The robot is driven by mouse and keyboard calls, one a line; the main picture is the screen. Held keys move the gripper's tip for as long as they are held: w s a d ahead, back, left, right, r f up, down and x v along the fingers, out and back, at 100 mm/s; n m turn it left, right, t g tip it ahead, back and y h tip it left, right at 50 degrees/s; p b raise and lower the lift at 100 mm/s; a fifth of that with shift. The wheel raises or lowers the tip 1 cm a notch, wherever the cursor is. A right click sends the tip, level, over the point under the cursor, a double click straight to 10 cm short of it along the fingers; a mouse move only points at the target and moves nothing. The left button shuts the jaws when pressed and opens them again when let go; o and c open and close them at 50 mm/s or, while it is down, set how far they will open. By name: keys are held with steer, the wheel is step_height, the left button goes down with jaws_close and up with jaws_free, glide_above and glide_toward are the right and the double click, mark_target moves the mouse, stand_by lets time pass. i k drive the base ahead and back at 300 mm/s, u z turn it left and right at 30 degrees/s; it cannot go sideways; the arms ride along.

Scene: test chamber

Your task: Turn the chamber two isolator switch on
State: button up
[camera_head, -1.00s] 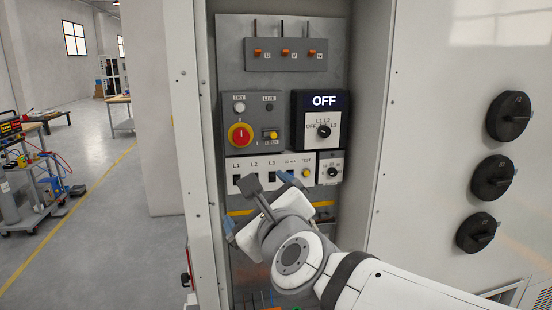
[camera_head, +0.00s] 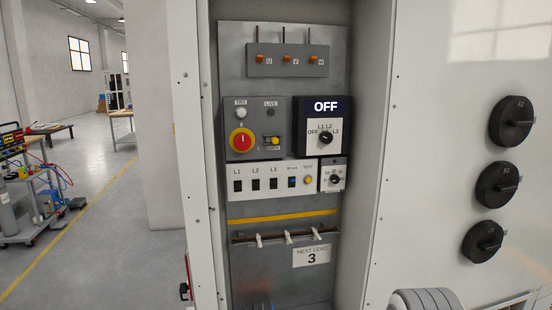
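Several rotary controls show, and I cannot tell which one is the chamber two isolator switch. Three large black round knobs sit in a column on the white panel at right: top (camera_head: 511,121), middle (camera_head: 497,184) and bottom (camera_head: 482,242). Their small labels are too blurred to read surely; the top one seems to end in 2. Inside the open cabinet is a red rotary knob on a yellow disc (camera_head: 242,141). A black selector knob (camera_head: 326,137) sits under a display (camera_head: 326,106) reading OFF. My gripper is out of view; only a grey piece of my arm shows at the bottom right.
The cabinet holds a row of small switches (camera_head: 272,184), a small selector (camera_head: 334,178), and a sign (camera_head: 311,255) reading NEXT LEAD 3. A white cabinet edge stands left of the recess. Open floor (camera_head: 100,200) and a trolley (camera_head: 30,200) lie at left.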

mark_target(243, 141)
steer(key=z, duration=0.3)
steer(key=k, duration=1.8)
steer(key=u, duration=0.75)
steer(key=i, duration=1.05)
